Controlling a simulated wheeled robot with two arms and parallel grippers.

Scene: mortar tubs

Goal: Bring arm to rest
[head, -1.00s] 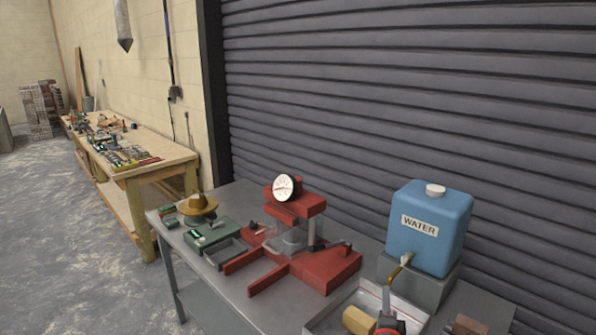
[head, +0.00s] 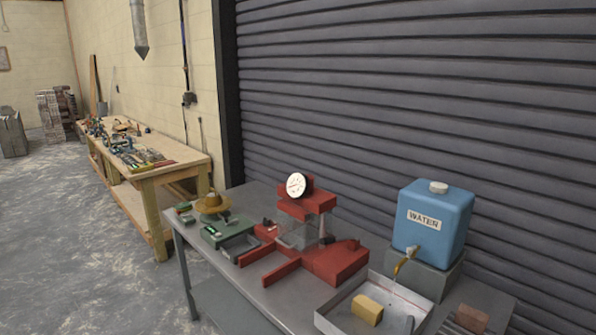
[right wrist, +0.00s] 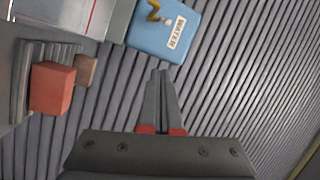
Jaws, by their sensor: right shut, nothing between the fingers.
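My right gripper (right wrist: 160,72) is shut and empty in the right wrist view, with its fingertips together. It points toward the grey slatted shutter, just below the blue water tank (right wrist: 165,28). The rest of my right arm is hidden below the frame. My left gripper is in neither view.
The blue water tank (head: 433,217) stands on a grey block with its brass tap over the tray. A yellow block (head: 367,309) lies in the tray. A red press (head: 308,240) stands left of it. A red brick (right wrist: 52,88) shows in the right wrist view.

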